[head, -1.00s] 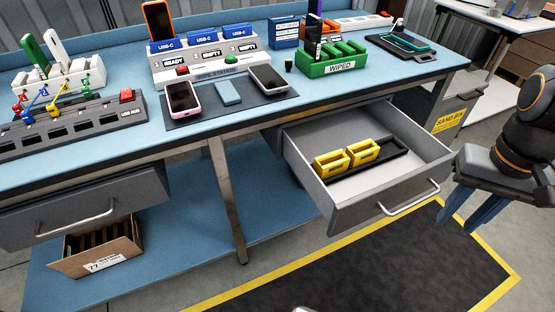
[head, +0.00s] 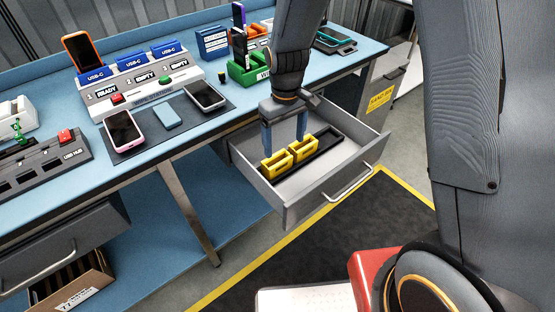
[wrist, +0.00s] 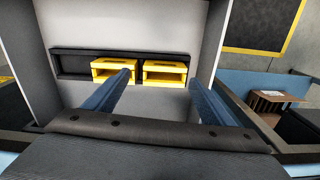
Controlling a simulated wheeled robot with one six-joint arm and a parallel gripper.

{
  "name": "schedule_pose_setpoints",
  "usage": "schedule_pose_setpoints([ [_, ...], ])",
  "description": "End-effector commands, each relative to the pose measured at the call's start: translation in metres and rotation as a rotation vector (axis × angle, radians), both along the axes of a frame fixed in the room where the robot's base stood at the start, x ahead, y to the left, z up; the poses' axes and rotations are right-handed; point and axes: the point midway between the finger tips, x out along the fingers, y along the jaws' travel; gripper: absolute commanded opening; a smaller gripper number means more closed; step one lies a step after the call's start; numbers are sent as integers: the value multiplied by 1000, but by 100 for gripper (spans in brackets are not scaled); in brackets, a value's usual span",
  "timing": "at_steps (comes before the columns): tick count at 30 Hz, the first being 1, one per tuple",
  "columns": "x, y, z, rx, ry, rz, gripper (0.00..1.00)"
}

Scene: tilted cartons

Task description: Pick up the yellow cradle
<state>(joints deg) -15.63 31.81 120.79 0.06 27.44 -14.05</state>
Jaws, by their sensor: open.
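Two yellow cradles sit side by side in a black rack (head: 328,139) inside the open grey drawer (head: 318,200). The left cradle (head: 277,167) and the right cradle (head: 303,151) also show in the wrist view, one at left (wrist: 113,65) and one at right (wrist: 165,68). My gripper (head: 284,142) is open and points down over the drawer, above and behind the cradles in the head view. Its blue fingers are apart with nothing between them. In the wrist view the left fingertip overlaps the left cradle's edge.
The blue workbench (head: 215,130) stands behind the drawer, with phones, a wipe station (head: 130,82) and a green rack (head: 248,76) on it. The drawer walls surround the cradles closely. A dark floor mat (head: 290,255) with yellow edging lies in front.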

Motion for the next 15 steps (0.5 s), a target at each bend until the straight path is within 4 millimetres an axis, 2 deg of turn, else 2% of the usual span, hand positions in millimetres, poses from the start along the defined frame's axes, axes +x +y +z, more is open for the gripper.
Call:
schedule_pose_setpoints([
  [3, 8, 17, -9, 0, 1, 55, 77],
  [6, 12, 23, -15, 0, 0, 74, 77],
  [15, 13, 23, -41, 0, 1, 78, 77],
])
